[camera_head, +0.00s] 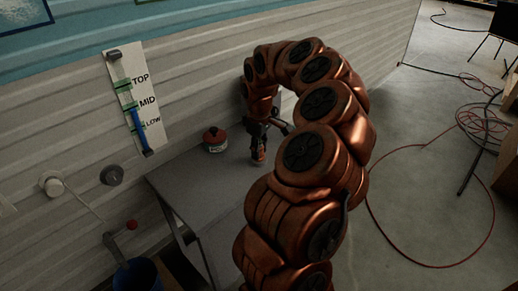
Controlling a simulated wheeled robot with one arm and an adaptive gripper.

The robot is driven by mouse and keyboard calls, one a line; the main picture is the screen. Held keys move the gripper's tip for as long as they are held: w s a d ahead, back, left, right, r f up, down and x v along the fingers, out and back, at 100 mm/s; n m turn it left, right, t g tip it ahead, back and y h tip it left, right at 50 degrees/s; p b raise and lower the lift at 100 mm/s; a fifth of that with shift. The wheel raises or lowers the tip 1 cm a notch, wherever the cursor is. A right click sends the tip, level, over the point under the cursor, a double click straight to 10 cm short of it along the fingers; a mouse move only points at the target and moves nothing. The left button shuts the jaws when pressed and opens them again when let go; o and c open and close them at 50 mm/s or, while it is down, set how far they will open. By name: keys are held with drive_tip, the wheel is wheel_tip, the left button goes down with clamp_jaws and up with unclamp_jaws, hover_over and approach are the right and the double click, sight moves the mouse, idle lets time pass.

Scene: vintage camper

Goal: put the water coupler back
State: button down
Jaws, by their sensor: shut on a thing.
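My gripper (258,147) points down over the grey table (185,180) by the camper wall, at the end of my copper arm. It is shut on a small orange-and-dark piece (259,157), which I take to be the water coupler; it is too small and too covered to be sure. The piece is at or just above the table top; I cannot tell if it touches. On the wall to the left are a white round fitting (52,186) with a pale line running down from it, and a grey round fitting (111,175).
A red-lidded can (214,139) stands on the table just left of my gripper. A level gauge (134,100) marked TOP, MID, LOW hangs on the wall. A red-knobbed part (131,225) sits above a blue bucket (137,275). A red hose (428,265) lies on the right floor.

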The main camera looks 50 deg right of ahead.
drive_tip(key=shift+f, duration=0.25)
drive_tip(key=c, duration=0.8)
unclamp_jaws()
drive_tip(key=shift+r, duration=0.15)
wheel_tip(320, 180, up, 12)
drive_tip(key=shift+r+p, duration=0.15)
drive_tip(key=shift+p, duration=0.3)
